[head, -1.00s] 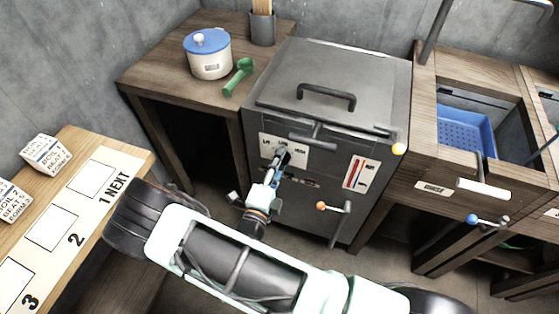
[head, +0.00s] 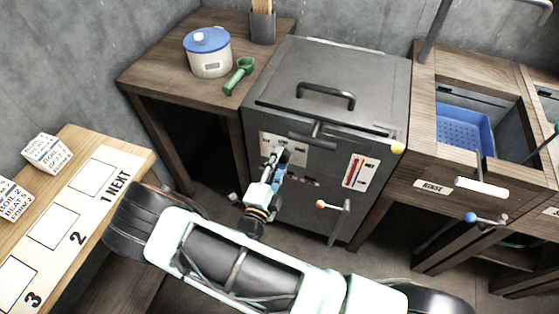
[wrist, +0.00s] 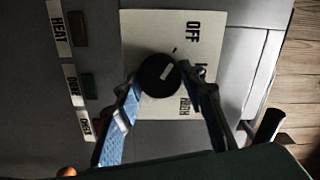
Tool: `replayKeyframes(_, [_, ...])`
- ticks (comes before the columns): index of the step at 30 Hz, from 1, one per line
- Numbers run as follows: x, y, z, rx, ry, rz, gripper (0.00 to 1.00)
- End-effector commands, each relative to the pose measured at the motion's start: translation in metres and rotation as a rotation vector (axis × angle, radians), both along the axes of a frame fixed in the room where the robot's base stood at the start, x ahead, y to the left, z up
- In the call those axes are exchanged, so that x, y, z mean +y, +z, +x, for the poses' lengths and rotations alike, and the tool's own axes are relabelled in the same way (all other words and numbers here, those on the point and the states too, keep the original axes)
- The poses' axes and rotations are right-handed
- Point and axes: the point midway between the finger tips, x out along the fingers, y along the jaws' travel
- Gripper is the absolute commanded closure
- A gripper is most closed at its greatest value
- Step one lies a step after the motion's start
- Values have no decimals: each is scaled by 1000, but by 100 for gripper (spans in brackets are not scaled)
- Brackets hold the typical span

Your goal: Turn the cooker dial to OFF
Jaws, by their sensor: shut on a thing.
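The cooker dial (wrist: 157,76) is a round black knob with a white mark, on a pale plate (wrist: 150,28) on the cooker front. The white mark slants to the upper right, roughly between OFF and the hidden label. My gripper (wrist: 160,86) is shut on the dial, one finger on each side. In the head view my gripper (head: 279,160) reaches the plate and hides the dial.
The grey cooker (head: 330,85) has a lid handle (head: 326,91), a red gauge (head: 358,172) and an orange-tipped lever (head: 332,205). Heat, done and a third labelled lamp sit left in the wrist view.

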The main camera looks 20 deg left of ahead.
Motion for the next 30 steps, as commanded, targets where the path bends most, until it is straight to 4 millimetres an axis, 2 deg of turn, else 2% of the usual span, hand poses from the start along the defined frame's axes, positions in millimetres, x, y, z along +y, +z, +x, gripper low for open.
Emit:
replayKeyframes(1, [0, -1, -1, 1, 1, -3, 60])
replayKeyframes(5, [0, -1, 0, 1, 1, -2, 46])
replayKeyframes(13, [0, 0, -1, 0, 1, -1, 45])
replayKeyframes(17, [1, 0, -9, 0, 1, 0, 45])
replayKeyframes(30, [8, 0, -95, 1, 4, -1, 45])
